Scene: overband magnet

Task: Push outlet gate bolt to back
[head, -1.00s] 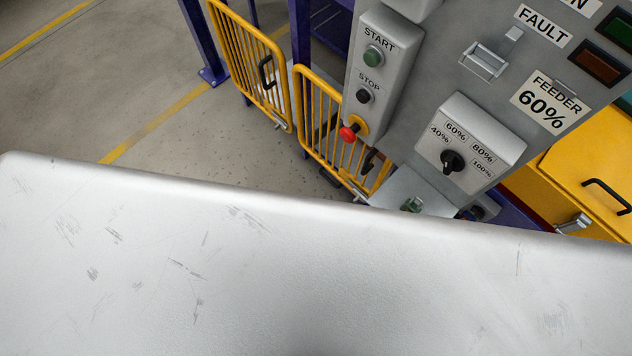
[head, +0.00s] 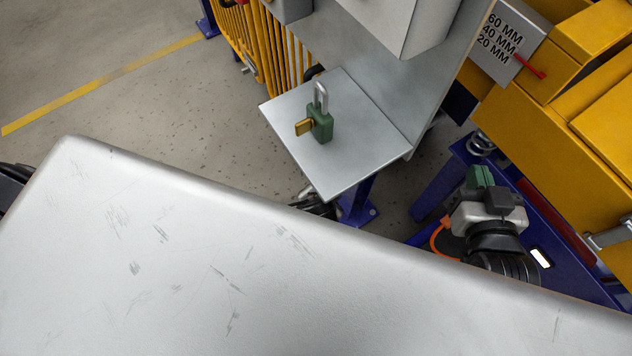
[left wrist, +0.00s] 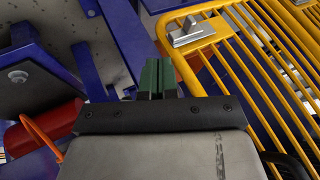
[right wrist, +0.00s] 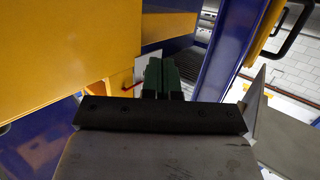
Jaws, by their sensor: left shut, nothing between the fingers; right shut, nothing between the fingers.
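In the left wrist view a grey metal bolt (left wrist: 190,32) is on a yellow barred gate (left wrist: 262,60). I cannot tell for sure that this is the outlet gate bolt, or which way its back lies. My left gripper (left wrist: 157,75) is shut and empty, with its green fingers beside the gate, apart from the bolt and below it in the picture. My right gripper (head: 480,177) is shut and empty beside the yellow machine; its green fingers also show in the right wrist view (right wrist: 162,75). Yellow gate bars (head: 270,55) show in the head view, without a clear bolt.
A grey shelf (head: 365,115) holds a green padlock (head: 320,122) with a brass-coloured key. A yellow machine body (head: 600,120) with a millimetre scale plate (head: 507,40) and blue frame (head: 440,185) stand at right. A pale scratched surface fills the front. Open floor (head: 110,60) lies at left.

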